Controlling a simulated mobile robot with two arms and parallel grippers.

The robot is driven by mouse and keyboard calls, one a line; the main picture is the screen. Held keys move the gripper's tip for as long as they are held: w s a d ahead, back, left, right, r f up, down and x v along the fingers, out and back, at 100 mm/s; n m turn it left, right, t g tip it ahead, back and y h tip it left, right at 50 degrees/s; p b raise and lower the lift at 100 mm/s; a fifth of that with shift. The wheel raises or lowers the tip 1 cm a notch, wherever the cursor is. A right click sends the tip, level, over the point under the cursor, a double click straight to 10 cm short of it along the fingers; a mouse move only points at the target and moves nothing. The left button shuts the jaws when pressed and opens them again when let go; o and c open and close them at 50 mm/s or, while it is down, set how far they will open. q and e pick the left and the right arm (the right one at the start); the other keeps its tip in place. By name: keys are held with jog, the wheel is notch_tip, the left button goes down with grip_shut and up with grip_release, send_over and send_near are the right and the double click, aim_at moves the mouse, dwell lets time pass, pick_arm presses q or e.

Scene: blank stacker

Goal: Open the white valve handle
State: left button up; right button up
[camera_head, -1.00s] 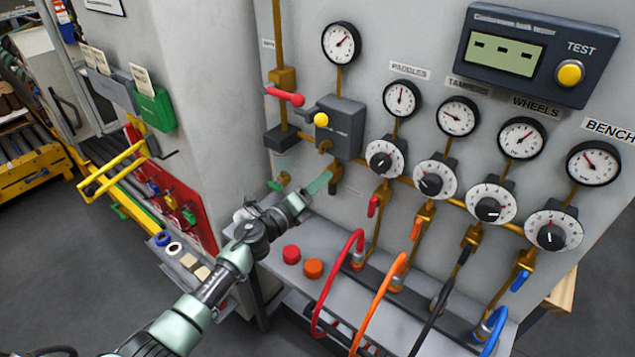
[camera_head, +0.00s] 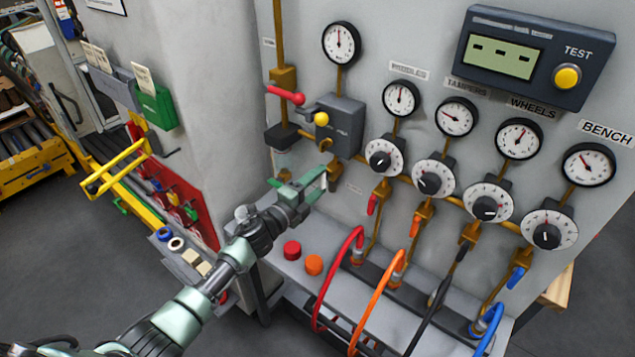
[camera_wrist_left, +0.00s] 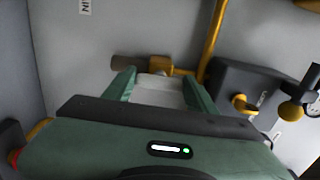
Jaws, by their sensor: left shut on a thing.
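My left gripper (camera_head: 304,182) reaches in from the lower left to the brass pipework at the left of the grey panel. In the wrist view its two green fingers (camera_wrist_left: 160,90) stand on either side of a white block-like piece (camera_wrist_left: 158,91), the white valve handle, and are shut on it. A brass fitting (camera_wrist_left: 160,64) with a brown round end lies just beyond the handle. In the head view the gripper hides most or all of the handle. My right gripper is not in view.
A red lever (camera_head: 286,95) and a yellow-knobbed lever (camera_head: 321,118) sit above the gripper. Gauges and black-and-white dials fill the panel to the right. Red and orange buttons (camera_head: 292,248) and coloured hoses (camera_head: 345,270) are on the ledge below.

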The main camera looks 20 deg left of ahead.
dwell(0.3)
pick_arm(q)
jog(key=o, duration=1.4)
jog(key=shift+c, duration=0.2)
jog(key=b+v, duration=0.1)
jog(key=v, duration=0.6)
jog(key=shift+s+a, duration=0.15)
jog(key=shift+s, duration=0.2)
jog(key=shift+s+n, duration=0.1)
jog(key=shift+n, duration=0.2)
